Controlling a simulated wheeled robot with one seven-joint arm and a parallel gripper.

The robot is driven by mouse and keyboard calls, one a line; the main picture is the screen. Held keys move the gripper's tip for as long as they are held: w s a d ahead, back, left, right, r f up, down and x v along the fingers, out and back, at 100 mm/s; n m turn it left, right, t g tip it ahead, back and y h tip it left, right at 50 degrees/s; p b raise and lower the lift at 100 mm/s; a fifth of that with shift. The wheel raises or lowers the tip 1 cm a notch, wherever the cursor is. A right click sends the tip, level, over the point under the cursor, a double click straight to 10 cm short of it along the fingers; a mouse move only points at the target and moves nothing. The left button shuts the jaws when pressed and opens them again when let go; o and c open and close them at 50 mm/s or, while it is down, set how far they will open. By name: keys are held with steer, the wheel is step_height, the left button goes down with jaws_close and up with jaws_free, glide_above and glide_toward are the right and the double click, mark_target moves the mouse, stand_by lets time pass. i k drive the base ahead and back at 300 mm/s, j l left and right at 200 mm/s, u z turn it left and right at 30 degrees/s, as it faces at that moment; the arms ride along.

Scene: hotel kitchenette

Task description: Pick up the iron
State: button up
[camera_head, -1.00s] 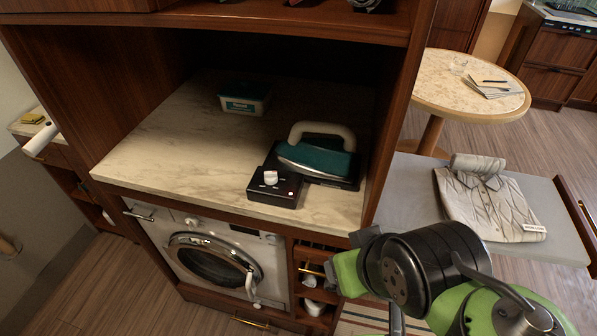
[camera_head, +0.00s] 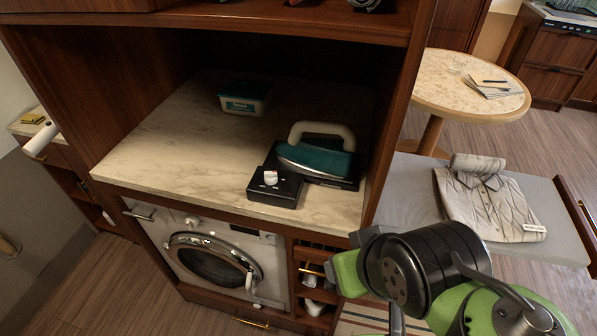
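The iron (camera_head: 318,160) has a teal body, a pale looped handle and a silver soleplate edge. It rests on a dark base at the right side of the marble counter inside the wooden alcove, with its handle upward. A black control box (camera_head: 275,188) with a white knob is in front of it at its left; no red light shows on it. My gripper (camera_head: 346,265) appears at the lower right, in front of and below the counter, well apart from the iron. I cannot make out its fingers clearly enough to tell whether it is open.
A white and teal tub (camera_head: 244,98) stands at the back of the marble counter (camera_head: 165,150). The alcove's right wall (camera_head: 398,110) rises close beside the iron, and a shelf (camera_head: 250,22) hangs above. A washing machine (camera_head: 205,255) is below. A folded shirt (camera_head: 490,205) lies on a grey surface at right.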

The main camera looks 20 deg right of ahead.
mark_target(333, 158)
steer(key=z, duration=1.4)
steer(key=j+u, duration=0.15)
steer(key=u, duration=0.25)
steer(key=j+u, duration=0.2)
steer(key=u, duration=0.25)
steer(key=j+u, duration=0.2)
steer(key=u, duration=0.2)
steer(key=j+u, duration=0.2)
steer(key=u, duration=0.2)
steer(key=j+u, duration=0.2)
steer(key=u, duration=0.25)
steer(key=i+j+u, duration=0.1)
steer(key=u, duration=0.3)
